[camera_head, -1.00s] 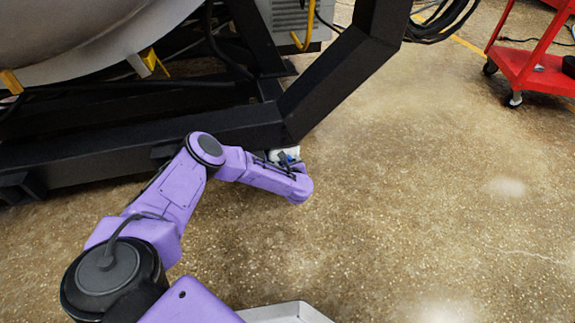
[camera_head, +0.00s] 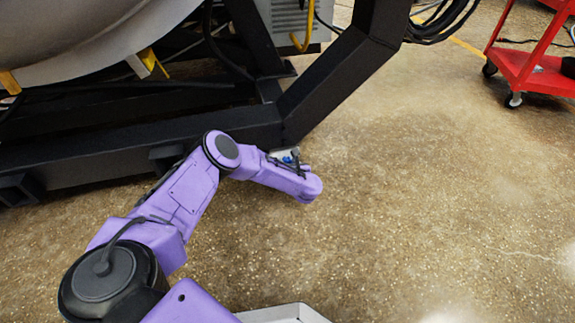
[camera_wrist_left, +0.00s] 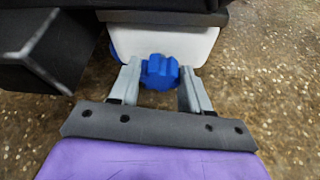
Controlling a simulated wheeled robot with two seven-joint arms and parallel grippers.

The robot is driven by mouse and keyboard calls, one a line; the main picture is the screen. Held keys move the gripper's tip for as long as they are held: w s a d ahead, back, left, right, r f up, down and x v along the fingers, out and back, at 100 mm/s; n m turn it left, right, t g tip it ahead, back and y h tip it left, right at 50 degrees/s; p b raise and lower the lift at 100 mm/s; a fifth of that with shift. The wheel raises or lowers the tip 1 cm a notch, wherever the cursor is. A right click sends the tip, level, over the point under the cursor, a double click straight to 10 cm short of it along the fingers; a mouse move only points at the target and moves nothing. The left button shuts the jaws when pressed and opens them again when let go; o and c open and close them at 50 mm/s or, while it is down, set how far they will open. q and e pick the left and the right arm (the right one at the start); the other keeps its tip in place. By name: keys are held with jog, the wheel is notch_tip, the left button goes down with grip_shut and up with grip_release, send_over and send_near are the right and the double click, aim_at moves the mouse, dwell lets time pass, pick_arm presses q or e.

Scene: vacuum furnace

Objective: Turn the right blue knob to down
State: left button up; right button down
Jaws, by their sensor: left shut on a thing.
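The blue knob (camera_wrist_left: 159,72) sits at the front of a white box (camera_wrist_left: 165,43) in the left wrist view. My left gripper (camera_wrist_left: 161,76) has one finger on each side of the knob and is shut on it. A bit of a second blue part (camera_wrist_left: 114,52) shows at the left edge of the white box. In the head view the white box (camera_head: 281,153) and a speck of blue show small beside my left wrist, low by the black frame. The knob's pointing direction cannot be told. My right gripper is not in view.
A black steel frame (camera_head: 250,122) stands close behind my left wrist, with a slanted beam (camera_head: 335,75) rising to the right. A grey tank (camera_head: 90,35) is at upper left. A red cart (camera_head: 535,70) stands at far right. The floor between is clear.

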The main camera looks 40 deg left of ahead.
pick_arm(q)
jog(key=shift+w+d+f+m+g+y+b, duration=0.1)
jog(key=shift+m+g+y+b, duration=0.2)
jog(key=shift+m, duration=0.2)
jog(key=shift+f+m+g+y+b, duration=0.1)
jog(key=shift+m+g+y+b, duration=0.15)
jog(key=shift+m, duration=0.25)
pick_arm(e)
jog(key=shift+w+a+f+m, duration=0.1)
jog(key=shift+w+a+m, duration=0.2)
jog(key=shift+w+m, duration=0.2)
pick_arm(q)
jog(key=shift+r, duration=0.1)
jog(key=o, duration=1.1)
jog(key=shift+c, duration=0.2)
